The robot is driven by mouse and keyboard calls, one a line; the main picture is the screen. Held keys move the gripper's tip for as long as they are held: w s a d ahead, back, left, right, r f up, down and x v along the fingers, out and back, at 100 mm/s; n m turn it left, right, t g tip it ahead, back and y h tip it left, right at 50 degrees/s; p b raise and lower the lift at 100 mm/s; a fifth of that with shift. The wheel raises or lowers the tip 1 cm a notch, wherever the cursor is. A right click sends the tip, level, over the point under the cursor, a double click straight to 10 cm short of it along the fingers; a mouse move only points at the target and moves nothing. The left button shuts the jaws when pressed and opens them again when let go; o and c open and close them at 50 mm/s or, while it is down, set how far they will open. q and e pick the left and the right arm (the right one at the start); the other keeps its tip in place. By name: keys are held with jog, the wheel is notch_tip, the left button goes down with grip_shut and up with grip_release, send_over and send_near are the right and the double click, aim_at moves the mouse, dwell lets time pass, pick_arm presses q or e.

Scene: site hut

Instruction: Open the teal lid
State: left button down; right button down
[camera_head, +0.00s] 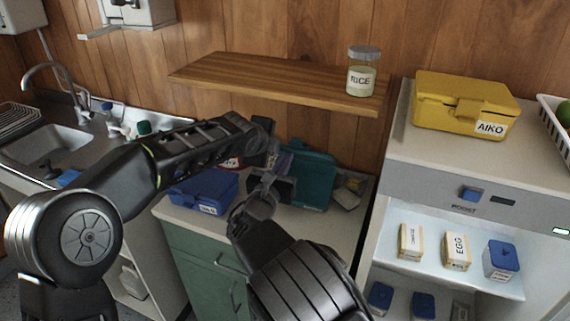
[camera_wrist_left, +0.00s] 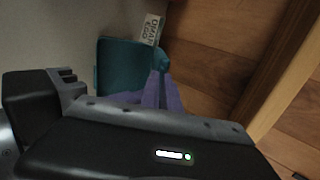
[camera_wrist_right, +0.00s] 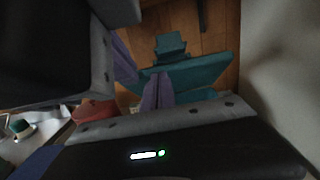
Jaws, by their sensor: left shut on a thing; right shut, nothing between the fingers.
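The teal lid (camera_head: 312,162) belongs to a teal lunch box on the counter below the shelf; it looks raised at the back. Its panel also shows in the left wrist view (camera_wrist_left: 122,68) and the right wrist view (camera_wrist_right: 200,73). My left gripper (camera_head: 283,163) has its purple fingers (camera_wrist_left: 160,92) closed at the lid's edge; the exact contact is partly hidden. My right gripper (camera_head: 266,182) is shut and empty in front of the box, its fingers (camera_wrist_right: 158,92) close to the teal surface. My arms hide the box's left and front.
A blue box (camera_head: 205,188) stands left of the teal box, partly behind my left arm. Small labelled packs (camera_head: 348,194) lie to the right. The wooden shelf (camera_head: 270,82) with a rice jar (camera_head: 362,78) hangs above. An open fridge (camera_head: 455,205) with a yellow box (camera_head: 462,102) on top stands right.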

pick_arm(q)
jog(key=shift+f, duration=0.15)
pick_arm(e)
jog(key=shift+w+d+r, duration=0.25)
jog(key=shift+w+r, duration=0.2)
jog(key=shift+r, duration=0.15)
pick_arm(q)
jog(key=c, duration=1.6)
grip_release()
jog(key=v, duration=1.2)
pick_arm(e)
jog(key=shift+s+a, duration=0.1)
